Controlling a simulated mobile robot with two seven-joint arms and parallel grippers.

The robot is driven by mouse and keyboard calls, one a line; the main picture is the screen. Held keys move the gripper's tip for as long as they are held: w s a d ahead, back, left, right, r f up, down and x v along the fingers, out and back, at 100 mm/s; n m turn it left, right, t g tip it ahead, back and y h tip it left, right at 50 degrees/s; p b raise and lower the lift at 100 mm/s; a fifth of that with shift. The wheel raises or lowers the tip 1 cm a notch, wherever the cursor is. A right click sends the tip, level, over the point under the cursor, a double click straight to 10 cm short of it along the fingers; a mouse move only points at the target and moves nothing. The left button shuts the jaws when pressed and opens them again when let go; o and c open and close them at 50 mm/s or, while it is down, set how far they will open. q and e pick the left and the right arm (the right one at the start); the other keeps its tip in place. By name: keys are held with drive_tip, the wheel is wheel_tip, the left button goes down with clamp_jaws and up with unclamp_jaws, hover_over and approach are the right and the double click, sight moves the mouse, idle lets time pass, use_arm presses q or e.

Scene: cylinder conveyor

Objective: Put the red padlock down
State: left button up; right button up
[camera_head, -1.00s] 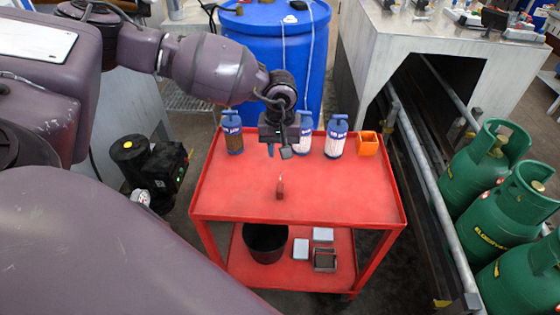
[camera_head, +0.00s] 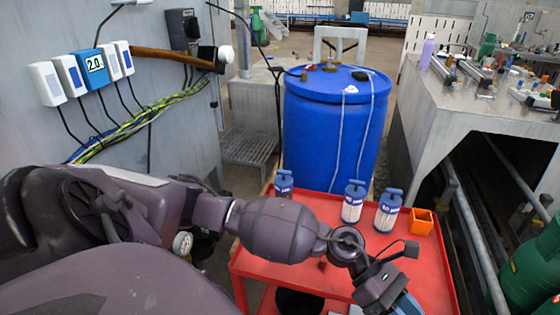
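A small dark red object, apparently the red padlock (camera_head: 322,264), rests on the top of the red cart (camera_head: 262,262), just below my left forearm and partly hidden by it. My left arm comes in from the left and reaches across the cart. My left gripper (camera_head: 396,300) is over the right half of the cart, right of the padlock and apart from it. Its fingers are cut off or hidden at the bottom edge, so I cannot tell their opening. My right gripper is out of view.
Blue-capped bottles (camera_head: 353,202) and an orange box (camera_head: 421,221) stand along the cart's back edge. A blue barrel (camera_head: 330,125) is behind. Green gas cylinders (camera_head: 530,275) and a metal bench (camera_head: 450,110) are at right. A wall panel with cables (camera_head: 130,125) is at left.

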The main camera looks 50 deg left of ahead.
use_arm(q)
drive_tip(key=s+a+f+m+t+y, duration=0.1)
drive_tip(key=a+f+m+t+y, duration=0.55)
drive_tip(key=m, duration=0.85)
drive_tip(key=s+a+f+m+t+y, duration=0.1)
drive_tip(key=a+f+m+t+y, duration=0.3)
drive_tip(key=a+m+t, duration=0.8)
drive_tip(key=s+a+f+n+g+y, duration=0.2)
drive_tip(key=s+f+n+g+y, duration=0.2)
drive_tip(key=s+f+n+g, duration=0.2)
drive_tip(key=s+f, duration=0.2)
drive_tip(key=s, duration=0.1)
drive_tip(key=shift+s, duration=0.25)
